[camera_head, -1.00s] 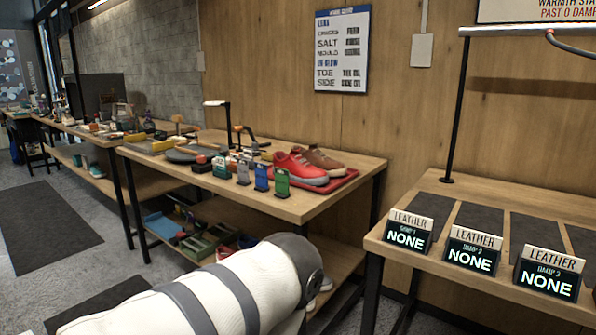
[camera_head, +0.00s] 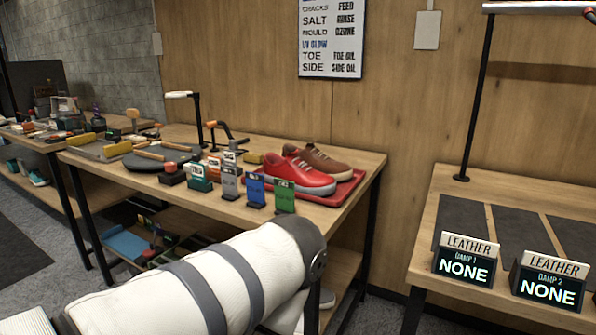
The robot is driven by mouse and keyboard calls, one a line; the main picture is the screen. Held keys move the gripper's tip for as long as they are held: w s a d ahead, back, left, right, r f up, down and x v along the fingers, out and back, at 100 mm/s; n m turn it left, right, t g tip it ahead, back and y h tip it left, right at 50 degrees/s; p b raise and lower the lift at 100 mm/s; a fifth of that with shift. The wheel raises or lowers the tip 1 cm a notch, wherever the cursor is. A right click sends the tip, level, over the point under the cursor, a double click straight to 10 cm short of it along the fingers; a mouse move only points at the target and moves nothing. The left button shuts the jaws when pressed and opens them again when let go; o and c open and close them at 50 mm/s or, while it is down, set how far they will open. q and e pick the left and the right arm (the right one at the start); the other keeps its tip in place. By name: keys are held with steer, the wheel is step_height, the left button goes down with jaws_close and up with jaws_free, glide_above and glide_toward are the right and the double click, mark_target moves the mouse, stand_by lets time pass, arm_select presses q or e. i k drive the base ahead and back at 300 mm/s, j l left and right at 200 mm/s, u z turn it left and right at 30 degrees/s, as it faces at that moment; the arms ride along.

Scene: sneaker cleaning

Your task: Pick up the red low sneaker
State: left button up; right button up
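The red low sneaker (camera_head: 300,176) sits on a red tray (camera_head: 344,190) at the right end of the wooden workbench (camera_head: 226,207). It has a white sole and rests in front of a brown sneaker (camera_head: 328,163), which it partly hides. One of my white arms crosses the bottom of the view, in front of the bench. No gripper fingers show in the view, and neither gripper is seen at the sneaker.
Grey, blue and green tagged stands (camera_head: 256,190) line the bench edge left of the sneaker. A lamp and brushes stand further left. A second table (camera_head: 424,267) on the right holds dark mats and display blocks (camera_head: 465,262). A gap separates the tables.

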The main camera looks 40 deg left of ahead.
mark_target(307, 181)
steer(key=i+j+z, duration=0.1)
steer(key=j+z, duration=0.25)
steer(key=j, duration=1.1)
steer(key=k+j+z, duration=0.1)
steer(key=j+z, duration=0.2)
steer(key=j, duration=1.1)
